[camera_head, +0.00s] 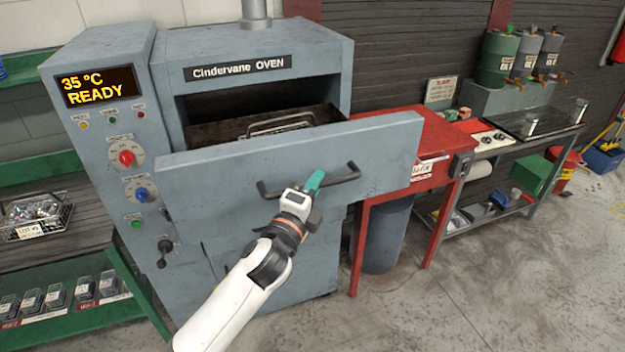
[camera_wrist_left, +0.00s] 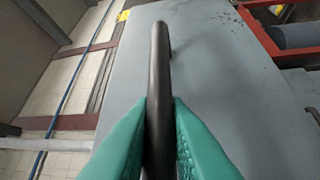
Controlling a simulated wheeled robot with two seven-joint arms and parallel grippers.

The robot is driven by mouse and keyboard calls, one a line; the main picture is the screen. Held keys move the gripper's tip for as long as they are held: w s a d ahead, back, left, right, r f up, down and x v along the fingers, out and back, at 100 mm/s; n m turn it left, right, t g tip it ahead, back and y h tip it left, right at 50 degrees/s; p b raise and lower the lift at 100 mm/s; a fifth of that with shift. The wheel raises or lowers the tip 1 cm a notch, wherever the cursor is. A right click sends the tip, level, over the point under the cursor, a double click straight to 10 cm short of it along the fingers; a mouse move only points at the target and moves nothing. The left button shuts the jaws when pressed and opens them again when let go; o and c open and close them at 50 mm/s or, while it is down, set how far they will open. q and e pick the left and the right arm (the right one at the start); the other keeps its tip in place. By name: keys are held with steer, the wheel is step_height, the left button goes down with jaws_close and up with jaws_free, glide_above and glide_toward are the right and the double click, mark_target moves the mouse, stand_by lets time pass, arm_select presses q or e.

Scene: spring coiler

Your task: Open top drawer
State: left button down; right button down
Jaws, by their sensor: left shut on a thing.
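The top drawer's grey front panel (camera_head: 225,184) stands pulled out from the oven (camera_head: 260,45), with part of its dark inside and a wire rack (camera_head: 280,124) visible behind it. A black bar handle (camera_head: 345,178) runs across the panel. My left gripper (camera_head: 315,181) is at the middle of the handle, its teal fingers shut on it. In the left wrist view the dark handle bar (camera_wrist_left: 158,70) runs between the two teal fingers, with the grey panel (camera_wrist_left: 215,60) behind. My right gripper is not in view.
A control column (camera_head: 110,120) reading 35 °C READY is left of the drawer. A red table (camera_head: 440,135) and a grey bin (camera_head: 388,235) stand close on the right. A green shelf (camera_head: 60,250) is at left. The floor at the front right is clear.

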arm_select(q)
steer(key=shift+s, duration=0.15)
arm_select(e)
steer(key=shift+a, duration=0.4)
arm_select(q)
steer(key=c, duration=1.4)
jaws_free()
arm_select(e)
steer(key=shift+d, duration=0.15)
